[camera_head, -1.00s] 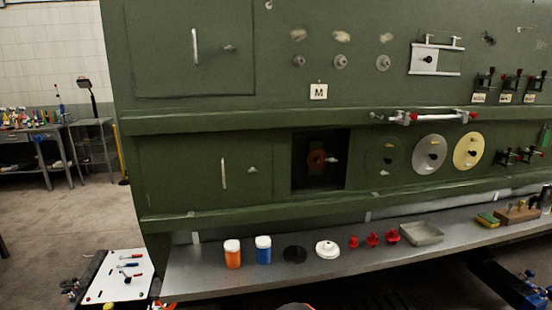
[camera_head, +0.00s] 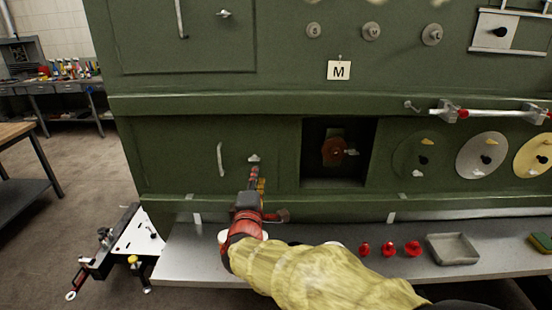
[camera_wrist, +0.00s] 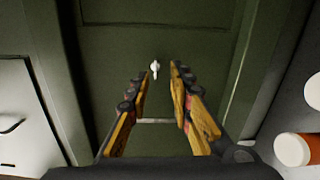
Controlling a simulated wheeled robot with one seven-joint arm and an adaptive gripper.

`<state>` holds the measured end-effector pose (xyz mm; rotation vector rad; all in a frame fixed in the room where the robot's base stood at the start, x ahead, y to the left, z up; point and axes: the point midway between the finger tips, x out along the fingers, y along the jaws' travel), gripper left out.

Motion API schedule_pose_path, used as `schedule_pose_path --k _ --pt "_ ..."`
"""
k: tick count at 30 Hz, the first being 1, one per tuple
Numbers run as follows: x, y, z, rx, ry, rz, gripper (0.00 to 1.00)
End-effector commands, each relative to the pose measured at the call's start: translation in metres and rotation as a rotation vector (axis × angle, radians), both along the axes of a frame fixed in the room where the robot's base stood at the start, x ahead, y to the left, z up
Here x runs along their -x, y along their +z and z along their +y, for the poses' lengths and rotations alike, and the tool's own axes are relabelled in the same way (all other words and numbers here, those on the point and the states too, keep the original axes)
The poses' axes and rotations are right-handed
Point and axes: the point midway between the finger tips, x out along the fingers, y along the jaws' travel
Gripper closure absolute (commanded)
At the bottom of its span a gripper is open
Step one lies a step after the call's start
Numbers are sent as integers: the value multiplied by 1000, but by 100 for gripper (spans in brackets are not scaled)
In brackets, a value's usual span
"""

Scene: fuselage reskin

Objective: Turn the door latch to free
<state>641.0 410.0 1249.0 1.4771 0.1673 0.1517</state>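The lower green door (camera_head: 180,165) has a bar handle (camera_head: 220,159) and, to its right, a small pale latch (camera_head: 254,158). The latch lies roughly sideways in the head view. My gripper (camera_head: 256,175) is in front of this door, just below the latch in the picture. In the wrist view my gripper (camera_wrist: 160,74) is open, with nothing between its yellow-and-black fingers. The latch (camera_wrist: 154,68) shows near the gap between the fingertips, closer to the left one. I cannot tell whether a finger touches it. An upper door (camera_head: 185,40) has a similar latch (camera_head: 224,13).
A dark square opening (camera_head: 357,165) with a reddish valve is right of the door. A grey shelf (camera_head: 190,260) runs below, with red parts and a metal tray (camera_head: 452,249). An orange jar (camera_wrist: 292,150) with a white lid shows in the wrist view. My arm covers part of the shelf.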

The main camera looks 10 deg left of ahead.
Motion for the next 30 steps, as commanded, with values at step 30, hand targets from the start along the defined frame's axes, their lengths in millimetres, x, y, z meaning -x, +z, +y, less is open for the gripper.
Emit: schedule_pose_path --k 30 --pt "-74 5 26 -90 30 1 78"
